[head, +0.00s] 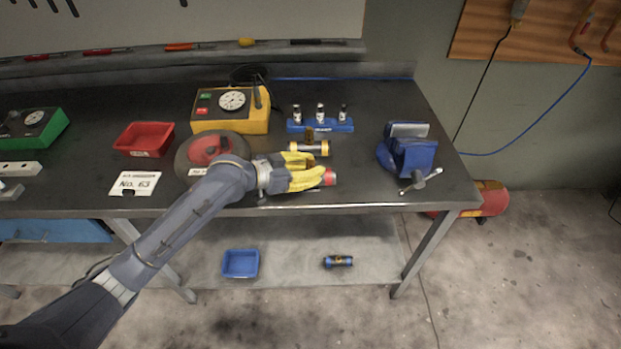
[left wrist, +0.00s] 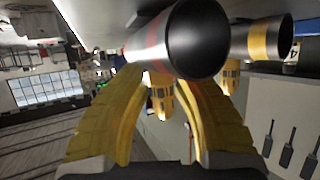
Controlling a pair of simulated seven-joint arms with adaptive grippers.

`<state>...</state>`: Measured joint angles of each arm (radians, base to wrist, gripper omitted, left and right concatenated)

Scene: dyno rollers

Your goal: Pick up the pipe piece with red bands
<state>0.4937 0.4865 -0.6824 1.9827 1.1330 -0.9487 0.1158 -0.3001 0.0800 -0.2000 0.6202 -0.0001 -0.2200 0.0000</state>
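The red-banded pipe piece (head: 329,177) is mostly hidden by my left gripper in the head view; its red end shows past the fingers, over the table's front part. In the left wrist view the fingers reach up to the pipe, which covers the right fingertip; firm contact cannot be seen. My right gripper is not in view.
A yellow-banded pipe piece (head: 310,148) lies just behind my gripper. A blue rack (head: 320,126) with small pieces stands behind it, and a blue vise (head: 412,155) to the right. A blue-banded piece (head: 338,261) and blue tray (head: 240,264) are on the lower shelf.

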